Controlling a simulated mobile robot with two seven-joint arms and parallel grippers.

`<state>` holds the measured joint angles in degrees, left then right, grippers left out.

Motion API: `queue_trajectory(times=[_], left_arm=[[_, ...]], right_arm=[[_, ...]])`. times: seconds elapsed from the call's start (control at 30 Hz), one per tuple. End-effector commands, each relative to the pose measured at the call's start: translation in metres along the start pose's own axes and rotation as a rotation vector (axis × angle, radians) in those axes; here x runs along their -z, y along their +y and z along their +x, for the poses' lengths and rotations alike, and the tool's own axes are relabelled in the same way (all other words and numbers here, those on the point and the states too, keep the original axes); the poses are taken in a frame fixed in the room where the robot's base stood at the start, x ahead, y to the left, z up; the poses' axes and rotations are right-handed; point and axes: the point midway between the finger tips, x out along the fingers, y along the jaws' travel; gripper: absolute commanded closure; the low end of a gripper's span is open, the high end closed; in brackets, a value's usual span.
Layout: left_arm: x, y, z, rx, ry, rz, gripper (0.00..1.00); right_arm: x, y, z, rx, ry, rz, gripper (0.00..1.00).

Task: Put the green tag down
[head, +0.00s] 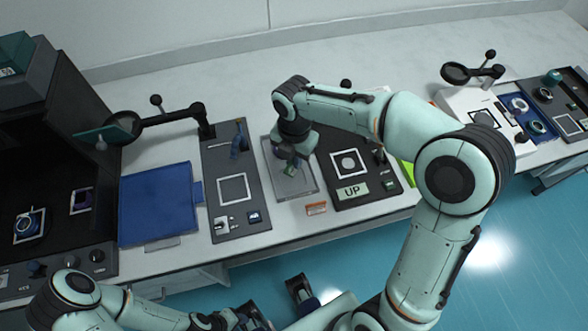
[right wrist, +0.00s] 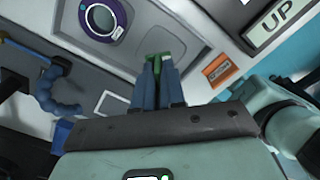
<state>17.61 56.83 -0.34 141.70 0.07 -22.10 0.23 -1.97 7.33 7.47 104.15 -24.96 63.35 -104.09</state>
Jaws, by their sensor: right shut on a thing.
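The green tag (right wrist: 158,57) is between the fingertips of my right gripper (right wrist: 157,72), which is shut on it in the right wrist view. In the head view my right gripper (head: 289,162) is over the grey tray (head: 306,188) and hides part of it. I cannot tell whether the tag touches the tray. A purple-rimmed round piece (right wrist: 103,17) lies in the tray in the right wrist view. My left arm is at the bottom left of the head view; its gripper (head: 250,316) is near the bottom edge, its jaws unclear.
An orange tag (head: 316,208) lies in front of the tray. A dark panel marked UP (head: 352,191) stands to the right; a grey panel with a white square (head: 233,189) and a blue board (head: 158,205) are to the left. A magnifier on an arm (head: 122,125) stands behind.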

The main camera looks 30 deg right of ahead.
Motion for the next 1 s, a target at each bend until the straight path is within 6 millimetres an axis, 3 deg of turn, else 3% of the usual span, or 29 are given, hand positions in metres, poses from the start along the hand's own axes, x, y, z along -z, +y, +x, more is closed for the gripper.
queue_trajectory(times=[0.43,0.87,0.9,0.97,1.0], left_arm=[[0.003,-0.001,0.007,-0.002,0.008,0.001,0.63],[0.004,-0.002,0.008,-0.003,0.011,0.001,0.63],[0.004,-0.002,0.008,-0.003,0.012,0.001,0.63],[0.004,-0.001,0.008,-0.003,0.012,0.001,0.63],[0.004,-0.001,0.008,-0.003,0.012,0.001,0.63]], right_arm=[[0.000,0.000,0.053,0.002,0.000,0.000,1.00],[0.000,0.000,0.059,-0.001,0.000,0.001,1.00],[0.000,0.000,0.059,-0.001,-0.001,0.001,0.84],[0.000,0.000,0.059,-0.001,-0.001,0.001,0.65],[0.000,0.000,0.059,-0.001,-0.001,0.001,0.65]])
